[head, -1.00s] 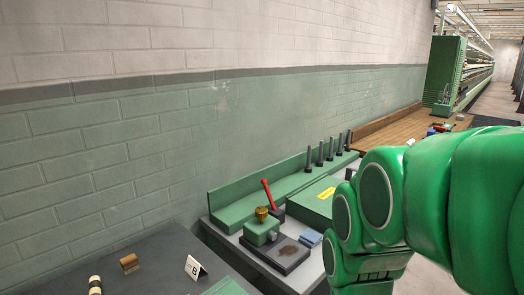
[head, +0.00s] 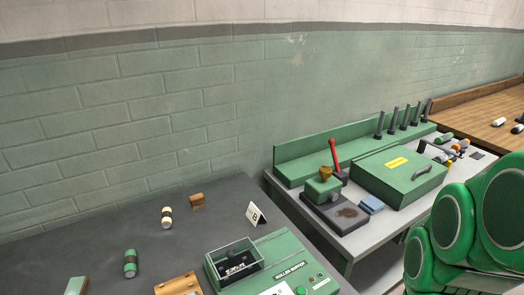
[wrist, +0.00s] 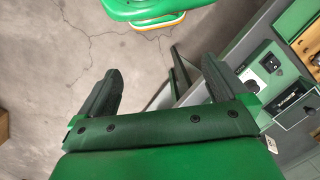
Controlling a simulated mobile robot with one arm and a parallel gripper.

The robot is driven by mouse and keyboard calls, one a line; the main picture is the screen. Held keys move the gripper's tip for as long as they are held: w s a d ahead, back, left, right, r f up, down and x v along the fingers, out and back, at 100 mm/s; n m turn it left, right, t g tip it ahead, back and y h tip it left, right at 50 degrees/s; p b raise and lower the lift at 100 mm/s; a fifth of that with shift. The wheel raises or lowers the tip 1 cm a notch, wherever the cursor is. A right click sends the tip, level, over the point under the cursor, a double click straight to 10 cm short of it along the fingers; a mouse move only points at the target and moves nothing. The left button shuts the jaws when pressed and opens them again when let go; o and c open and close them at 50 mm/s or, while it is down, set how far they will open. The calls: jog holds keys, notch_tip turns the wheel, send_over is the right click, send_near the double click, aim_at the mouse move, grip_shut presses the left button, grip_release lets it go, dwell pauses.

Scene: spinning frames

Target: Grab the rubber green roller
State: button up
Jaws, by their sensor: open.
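A second green piece (head: 76,286) is partly cut off by the bottom edge. Another small green roller-like piece (head: 443,138) lies on the far right bench. I cannot tell which of them is rubber. My gripper (wrist: 160,78) is open and empty in the wrist view, with its dark fingers wide apart above the concrete floor. In the head view only my green arm shows at right; the gripper itself is out of sight.
On the dark table (head: 60,252) are a cream-banded roller (head: 166,217), a wooden block (head: 197,200), a sign card (head: 256,214) and a green roller buffer machine (head: 285,262). A grey bench (head: 350,236) holds a green box (head: 400,178) and upright dark posts. A wall stands behind.

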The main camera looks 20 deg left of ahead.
jog(key=w+a+m+g+y, duration=0.1)
jog(key=w+a+y, duration=0.1)
jog(key=w+a, duration=0.5)
jog(key=w+a+g+y, duration=0.1)
jog(key=w+a+y, duration=0.15)
jog(key=a, duration=0.85)
jog(key=m+g+y, duration=0.4)
jog(key=m, duration=0.2)
send_near(133, 259)
jog(key=s+d+r, duration=0.3)
jog(key=d+r, duration=0.3)
jog(key=d, duration=0.5)
jog(key=a+f+m, duration=0.1)
jog(key=a+f, duration=0.1)
jog(key=a, duration=0.2)
jog(key=a+f+m+y, duration=0.1)
jog(key=a+f, duration=0.2)
jog(key=w+a+f+m+y, duration=0.1)
jog(key=a+f, duration=0.2)
jog(key=a, duration=0.1)
jog(key=shift+a+f, duration=0.15)
jog(key=shift+a, duration=0.15)
jog(key=shift+s+a+f+m, duration=0.2)
jog(key=shift+a+f+m, duration=0.25)
jog(key=shift+a, duration=0.2)
jog(key=shift+r+x, duration=0.2)
jog(key=shift+x, duration=3.4)
jog(key=shift+c, duration=0.3)
jog(key=c, duration=0.7)
